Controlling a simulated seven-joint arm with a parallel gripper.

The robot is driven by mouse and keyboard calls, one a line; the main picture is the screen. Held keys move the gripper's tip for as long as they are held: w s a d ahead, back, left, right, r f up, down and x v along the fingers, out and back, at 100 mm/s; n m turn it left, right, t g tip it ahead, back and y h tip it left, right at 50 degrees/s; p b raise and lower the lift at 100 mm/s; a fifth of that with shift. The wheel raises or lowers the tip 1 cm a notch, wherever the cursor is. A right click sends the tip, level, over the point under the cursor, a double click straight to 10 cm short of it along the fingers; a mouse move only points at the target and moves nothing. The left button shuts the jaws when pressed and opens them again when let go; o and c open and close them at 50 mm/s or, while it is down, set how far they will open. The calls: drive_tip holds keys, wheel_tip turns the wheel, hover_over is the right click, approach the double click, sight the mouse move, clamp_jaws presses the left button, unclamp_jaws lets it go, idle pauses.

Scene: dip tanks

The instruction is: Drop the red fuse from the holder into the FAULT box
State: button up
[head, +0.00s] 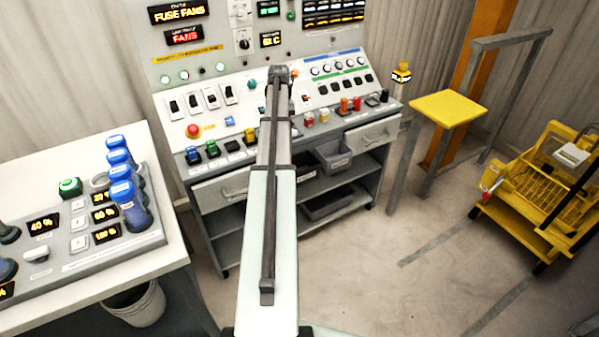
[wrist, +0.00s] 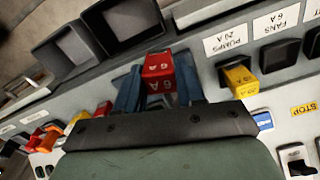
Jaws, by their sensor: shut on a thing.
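My gripper (wrist: 159,76) is shut on the red fuse (wrist: 158,64) in the wrist view. The fuse is marked 6 A and sits between the two blue-grey fingers. The FANS 6 A holder (wrist: 279,52) is dark and empty, to the right of the fuse. In the head view my arm hides the gripper and the fuse. Two open dark grey boxes show at the top left of the wrist view, one nearer the middle (wrist: 160,27) and one to its left (wrist: 43,54). Grey boxes also hang below the console (head: 334,157) in the head view. Their labels are unreadable, so I cannot tell which is FAULT.
A yellow fuse (wrist: 239,80) sits by the PUMPS 20 A label. Several red and yellow fuses (wrist: 103,108) stand along the console at the wrist view's lower left. A white bench (head: 150,262) with blue-capped tubes is at the left.

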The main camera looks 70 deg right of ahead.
drive_tip(key=s+f+n, duration=0.1)
drive_tip(key=s+f, duration=0.1)
drive_tip(key=s+d+f+n, duration=0.1)
drive_tip(key=s+f, duration=0.1)
drive_tip(key=s+d+f, duration=0.1)
drive_tip(key=s+f, duration=0.1)
drive_tip(key=s, duration=0.1)
drive_tip(key=shift+s+n, duration=0.1)
drive_tip(key=shift+n, duration=0.3)
drive_tip(key=shift+f, duration=2.9)
drive_tip(key=o, duration=1.1)
drive_tip(key=shift+o, duration=0.2)
drive_tip(key=shift+r, duration=0.1)
wheel_tip(320, 180, up, 14)
drive_tip(key=shift+f, duration=0.2)
